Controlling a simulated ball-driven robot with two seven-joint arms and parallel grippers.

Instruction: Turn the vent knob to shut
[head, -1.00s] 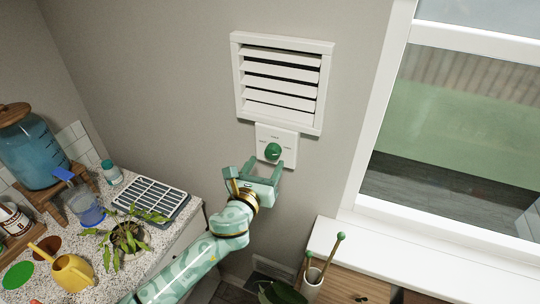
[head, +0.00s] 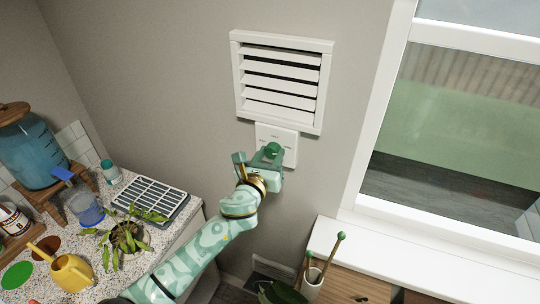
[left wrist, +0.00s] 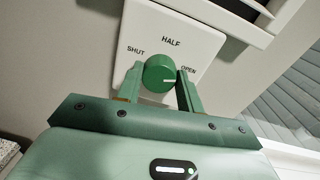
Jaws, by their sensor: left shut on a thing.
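The green round vent knob (head: 271,150) sits on a white wall plate (head: 288,137) below the vent. In the left wrist view the knob (left wrist: 159,72) has a white pointer line that points right, toward the OPEN label. SHUT is at the plate's left and HALF at its top. My left gripper (head: 267,160) is shut on the knob, one finger on each side of it. The white slatted vent (head: 281,82) shows dark gaps between its slats. My right gripper is not in view.
A speckled counter at left carries a potted plant (head: 125,238), a yellow watering can (head: 72,272), a slatted tray (head: 150,196) and a blue water dispenser (head: 30,150). A window (head: 460,130) is at right, above a white ledge (head: 400,256).

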